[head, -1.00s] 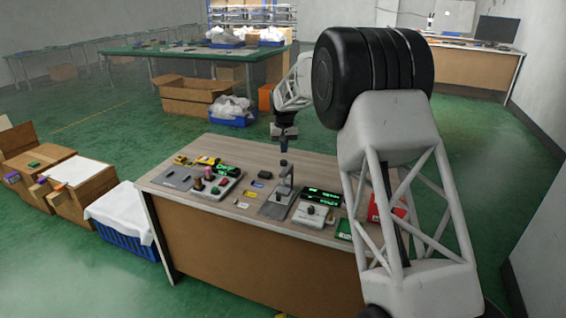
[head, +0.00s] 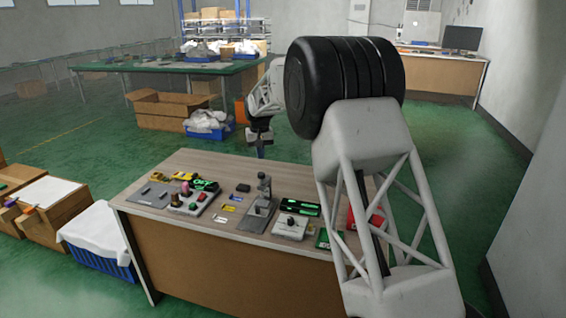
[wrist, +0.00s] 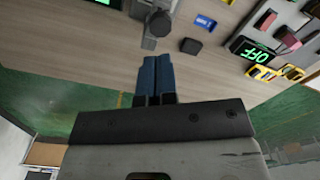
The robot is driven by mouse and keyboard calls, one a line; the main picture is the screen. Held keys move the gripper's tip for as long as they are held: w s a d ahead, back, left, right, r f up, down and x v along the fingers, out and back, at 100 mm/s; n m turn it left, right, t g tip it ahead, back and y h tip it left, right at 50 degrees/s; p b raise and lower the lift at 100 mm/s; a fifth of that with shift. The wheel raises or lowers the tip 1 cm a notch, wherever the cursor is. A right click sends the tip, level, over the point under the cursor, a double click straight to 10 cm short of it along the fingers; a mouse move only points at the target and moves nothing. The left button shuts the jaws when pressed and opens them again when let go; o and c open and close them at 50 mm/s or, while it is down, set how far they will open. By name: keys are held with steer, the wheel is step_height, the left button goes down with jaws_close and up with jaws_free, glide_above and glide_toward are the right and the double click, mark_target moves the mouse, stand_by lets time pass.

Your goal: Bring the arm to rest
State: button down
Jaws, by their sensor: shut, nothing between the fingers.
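My gripper (head: 260,151) hangs in the air beyond the back edge of the table in the head view, apart from everything. Its blue fingers (wrist: 156,57) are together and empty in the wrist view. The lever fixture (head: 263,195) is a grey post on a flat plate on the wooden tabletop. In the wrist view its grey post (wrist: 158,26) shows just past the fingertips, but I see no contact.
On the tabletop (head: 180,213) stand a box with a knob (head: 291,226), a panel with coloured buttons (head: 190,202), green-lit displays and small blocks. Cardboard boxes and a blue crate (head: 104,262) stand left. Air around my gripper is clear.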

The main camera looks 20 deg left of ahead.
steer(key=shift+d+r, duration=0.3)
steer(key=shift+d, duration=0.15)
steer(key=s+d+r+m, duration=0.1)
steer(key=s+d+r, duration=0.35)
steer(key=d, duration=0.45)
steer(key=s+d+r, duration=0.3)
steer(key=d+r, duration=0.3)
steer(key=d, duration=0.3)
steer(key=s+d+r+m+t, duration=0.1)
steer(key=s+d+r, duration=0.2)
steer(key=s+d, duration=0.5)
steer(key=s+d+r+m, duration=0.1)
steer(key=s+d+r, duration=0.2)
steer(key=s+d, duration=0.5)
steer(key=s+d+m+t, duration=0.1)
steer(key=s+d+m, duration=0.1)
steer(key=s+d, duration=1.4)
steer(key=s+d+f, duration=0.2)
steer(key=s+f, duration=0.2)
steer(key=s, duration=0.5)
steer(key=s+d+f+m, duration=0.1)
steer(key=s+d+f, duration=0.2)
steer(key=s, duration=0.7)
steer(key=shift+d+f+t, duration=0.25)
steer(key=shift+f+t, duration=0.05)
steer(key=shift+f, duration=0.05)
steer(key=shift+w, duration=0.1)
